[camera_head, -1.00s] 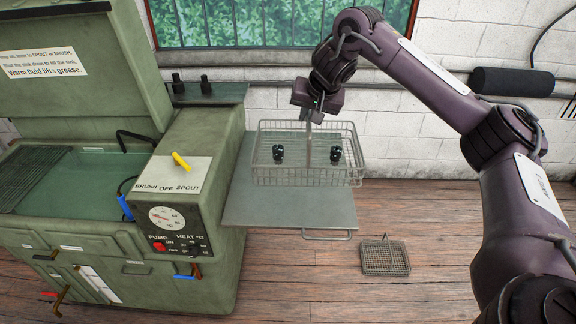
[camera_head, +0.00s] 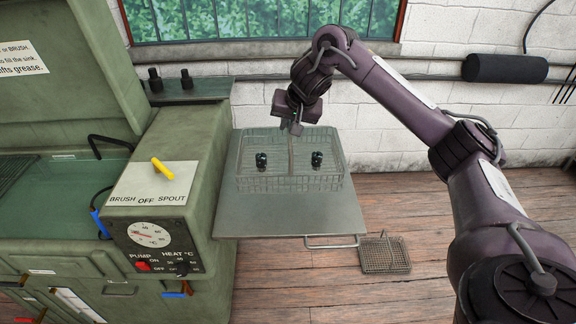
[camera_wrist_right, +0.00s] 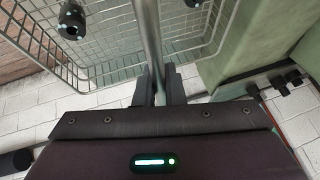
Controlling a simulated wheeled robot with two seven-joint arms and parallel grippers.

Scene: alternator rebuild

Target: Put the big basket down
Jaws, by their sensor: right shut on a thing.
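The big wire basket (camera_head: 290,184) is over the back part of the grey shelf (camera_head: 290,216) beside the green washer. It looks level; I cannot tell whether its bottom touches the shelf. It has an upright middle handle and holds two small dark parts (camera_head: 261,161) (camera_head: 317,160), one on each side. My right gripper (camera_head: 297,128) is above the basket, shut on its handle. In the right wrist view the handle bar (camera_wrist_right: 150,45) runs between the fingers (camera_wrist_right: 160,88), with the basket's mesh (camera_wrist_right: 112,50) beyond. My left gripper is out of view.
The green washer (camera_head: 180,135) with its control panel stands close on the left. A small wire basket (camera_head: 385,256) sits on the floor right of the shelf. The shelf's front part is bare. A white brick wall (camera_head: 400,120) stands behind.

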